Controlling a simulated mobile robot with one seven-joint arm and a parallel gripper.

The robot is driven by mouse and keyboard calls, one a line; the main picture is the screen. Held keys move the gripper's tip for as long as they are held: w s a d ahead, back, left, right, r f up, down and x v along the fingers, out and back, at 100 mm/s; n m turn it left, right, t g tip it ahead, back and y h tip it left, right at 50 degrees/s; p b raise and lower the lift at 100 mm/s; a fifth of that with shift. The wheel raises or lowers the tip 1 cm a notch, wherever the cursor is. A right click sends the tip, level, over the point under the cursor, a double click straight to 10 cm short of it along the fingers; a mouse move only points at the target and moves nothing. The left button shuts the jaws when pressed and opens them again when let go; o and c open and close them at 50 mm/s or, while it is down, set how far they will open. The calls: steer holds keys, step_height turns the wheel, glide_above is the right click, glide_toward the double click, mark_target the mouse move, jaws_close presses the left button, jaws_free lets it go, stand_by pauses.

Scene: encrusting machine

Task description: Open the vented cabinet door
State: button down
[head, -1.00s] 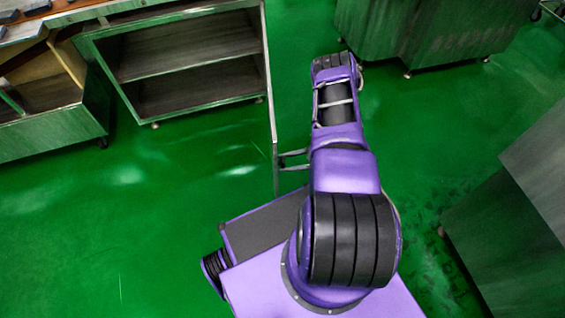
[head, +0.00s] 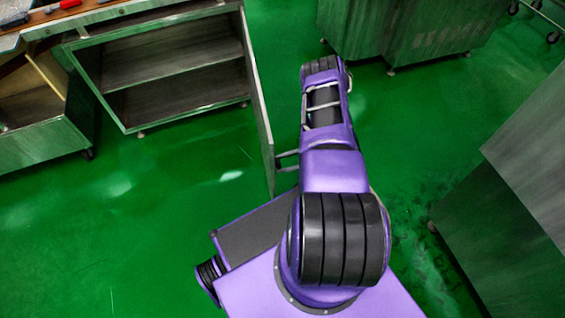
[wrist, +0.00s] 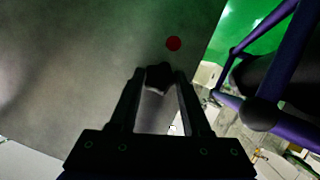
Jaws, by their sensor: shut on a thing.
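The cabinet door (head: 260,110) stands swung well out from the open cabinet (head: 180,115). It shows almost edge-on in the head view.
The cabinet interior has a shelf (head: 175,60) and looks empty. Another open unit (head: 40,130) stands at the left. A metal machine (head: 420,35) stands at the back, and large grey cabinets (head: 520,190) stand at the right. The green floor (head: 170,220) before the cabinet is clear.

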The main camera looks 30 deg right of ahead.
steer(key=shift+c, duration=1.8)
jaws_free()
steer(key=v, duration=1.7)
steer(key=shift+d, duration=0.2)
